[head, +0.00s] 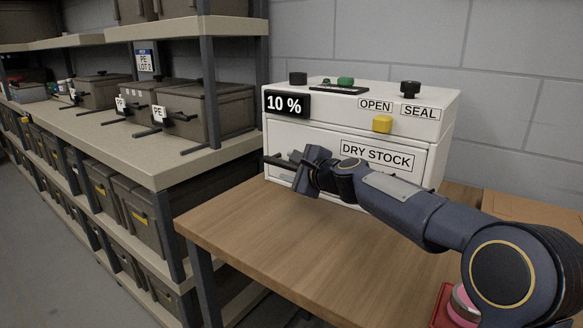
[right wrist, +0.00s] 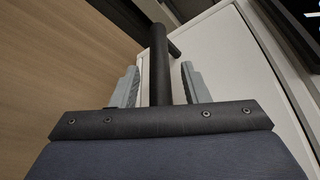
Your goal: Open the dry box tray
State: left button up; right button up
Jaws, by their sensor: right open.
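The white dry box (head: 290,132) stands on the wooden table against the wall. Its front tray (head: 420,165), labelled DRY STOCK, looks shut. A yellow slider (head: 382,124) sits under the OPEN label, left of the SEAL label. A dark bar handle (head: 274,160) shows at the left of the tray front, partly hidden by my arm. My right gripper (head: 290,172) is at this handle. In the right wrist view the handle (right wrist: 158,60) stands between the two grey fingers (right wrist: 160,84), with gaps on both sides. My left gripper is not in view.
The front of the wooden table (head: 270,235) is clear. A red and pink item (head: 463,305) lies at the lower right, and a cardboard box (head: 535,210) is behind it.

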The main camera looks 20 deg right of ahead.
grip_shut()
dwell(0.3)
jog(key=shift+a, duration=0.15)
